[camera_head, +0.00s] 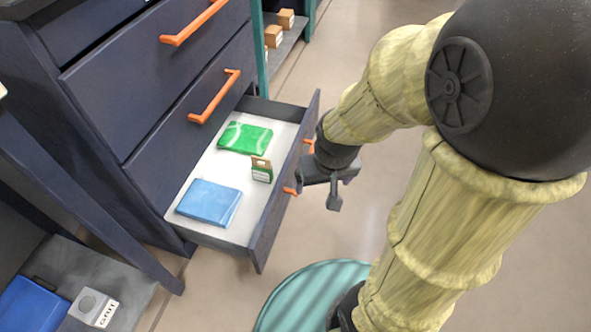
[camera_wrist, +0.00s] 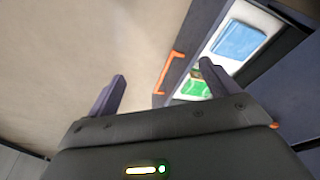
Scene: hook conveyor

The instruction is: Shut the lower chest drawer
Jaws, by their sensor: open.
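The lower chest drawer (camera_head: 260,232) stands pulled out from the dark blue chest (camera_head: 110,100). Its white inside holds a green packet (camera_head: 245,137), a blue folded cloth or packet (camera_head: 209,202) and a small green and brown box (camera_head: 262,170). My gripper (camera_head: 334,190) is open and empty, just outside the drawer front, and partly covers its orange handle (camera_head: 290,191). In the wrist view the handle (camera_wrist: 171,72) shows beyond and between my fingers (camera_wrist: 160,78). I cannot tell whether a finger touches the drawer.
Two upper drawers with orange handles (camera_head: 215,97) are shut. A teal round base (camera_head: 312,296) stands on the floor near the drawer. A low shelf (camera_head: 60,265) at lower left holds a blue bin and a grey box. A teal rack with small boxes (camera_head: 273,37) stands behind.

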